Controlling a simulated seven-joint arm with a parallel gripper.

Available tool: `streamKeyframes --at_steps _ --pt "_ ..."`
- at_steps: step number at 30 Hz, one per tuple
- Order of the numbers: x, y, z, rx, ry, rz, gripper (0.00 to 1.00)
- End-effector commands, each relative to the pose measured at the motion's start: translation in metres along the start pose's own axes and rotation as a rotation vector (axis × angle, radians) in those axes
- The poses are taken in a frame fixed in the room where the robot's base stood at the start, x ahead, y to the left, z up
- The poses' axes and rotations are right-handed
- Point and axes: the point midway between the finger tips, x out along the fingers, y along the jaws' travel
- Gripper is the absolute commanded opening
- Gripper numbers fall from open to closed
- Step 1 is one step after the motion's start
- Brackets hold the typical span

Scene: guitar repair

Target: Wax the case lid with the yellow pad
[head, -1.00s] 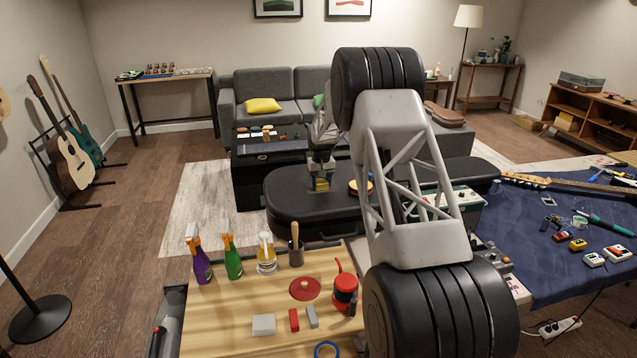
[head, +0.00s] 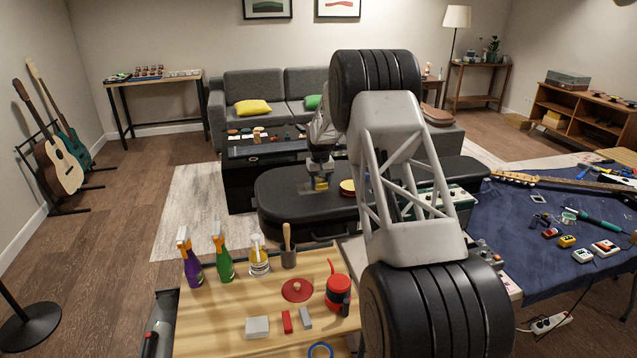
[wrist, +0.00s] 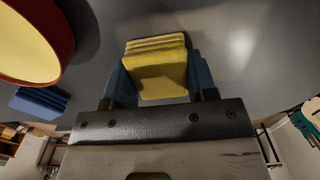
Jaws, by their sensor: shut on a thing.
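The black guitar case lies closed, and its lid (head: 285,190) faces up beyond the wooden bench. In the head view my gripper (head: 321,183) is low over the lid, pointing down. In the wrist view my gripper (wrist: 155,80) is shut on the yellow pad (wrist: 160,75), held between its blue fingers. The pad also shows in the head view (head: 321,184) as a small yellow block at the lid. It looks to be at or just above the surface; I cannot tell if it touches. A round tin with pale yellow contents (wrist: 25,40) stands on the lid beside the gripper.
A blue block (wrist: 40,103) lies near the tin in the wrist view. The wooden bench (head: 220,335) holds spray bottles (head: 222,258), a red lid (head: 297,290) and a red container (head: 338,293). A green amplifier-like box (head: 440,208) stands right of the case.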

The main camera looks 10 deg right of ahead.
Motion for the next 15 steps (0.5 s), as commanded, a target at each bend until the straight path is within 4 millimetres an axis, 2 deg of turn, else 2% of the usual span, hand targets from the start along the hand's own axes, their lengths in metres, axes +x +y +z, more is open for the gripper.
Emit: streamKeyframes --at_steps 15 --pt "-0.0005 -0.0031 -0.0002 0.0 0.001 0.0 0.26"
